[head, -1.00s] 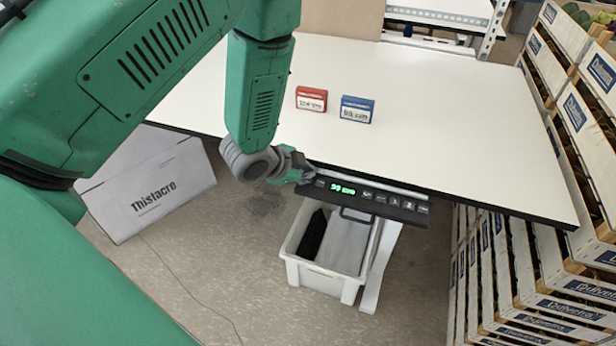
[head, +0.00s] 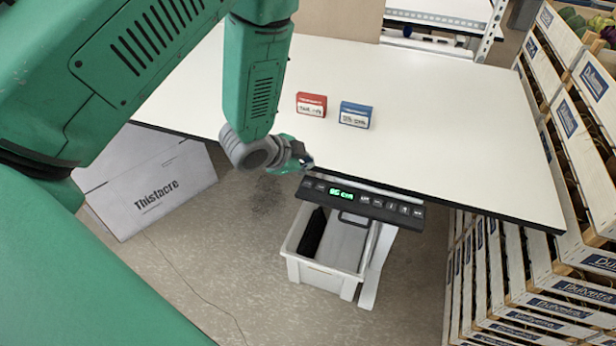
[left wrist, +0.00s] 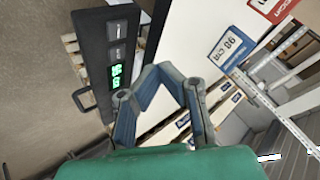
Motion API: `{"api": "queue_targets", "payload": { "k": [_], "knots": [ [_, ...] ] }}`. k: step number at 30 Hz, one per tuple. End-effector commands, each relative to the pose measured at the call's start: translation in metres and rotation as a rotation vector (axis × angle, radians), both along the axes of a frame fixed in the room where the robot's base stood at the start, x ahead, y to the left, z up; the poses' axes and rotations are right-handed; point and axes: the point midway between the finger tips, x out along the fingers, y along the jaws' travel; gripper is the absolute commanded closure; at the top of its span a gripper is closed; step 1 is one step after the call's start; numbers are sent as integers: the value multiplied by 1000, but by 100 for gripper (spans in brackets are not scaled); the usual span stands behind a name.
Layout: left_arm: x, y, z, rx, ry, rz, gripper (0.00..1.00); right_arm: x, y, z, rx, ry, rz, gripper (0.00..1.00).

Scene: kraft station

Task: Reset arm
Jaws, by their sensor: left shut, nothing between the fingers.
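My left gripper (head: 303,161) is at the table's front edge in the head view, by the left end of the black control panel (head: 359,202). In the left wrist view its fingers (left wrist: 161,72) are shut with nothing between them, and the panel (left wrist: 110,60) is to their left. They look apart from the panel there. Green digits are lit on the panel, too small to read surely. The white table (head: 440,130) carries a red sign (head: 311,104) and a blue sign (head: 355,114). My right gripper is not in view.
A white bin (head: 325,263) with a black item stands under the table. A grey Thistacre box (head: 150,190) is on the floor at left. Stacked wooden crates (head: 540,290) line the right side. The tabletop's right part is clear.

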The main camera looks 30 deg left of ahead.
Motion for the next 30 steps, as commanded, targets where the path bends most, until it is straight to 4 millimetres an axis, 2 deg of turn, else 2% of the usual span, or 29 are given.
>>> {"api": "queue_targets", "payload": {
  "k": [1,6,23,26,29,30],
  "knots": [
    [0,0,9,0,0,0,100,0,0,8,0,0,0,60],
    [0,0,22,0,1,0,100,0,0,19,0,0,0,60],
    [-4,0,17,-6,13,10,100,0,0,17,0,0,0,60],
    [-25,0,-2,-41,76,73,100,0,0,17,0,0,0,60],
    [-70,-1,-36,-109,204,208,100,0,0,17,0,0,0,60],
    [-94,-2,-51,-140,267,279,100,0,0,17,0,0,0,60]
  ]
}}
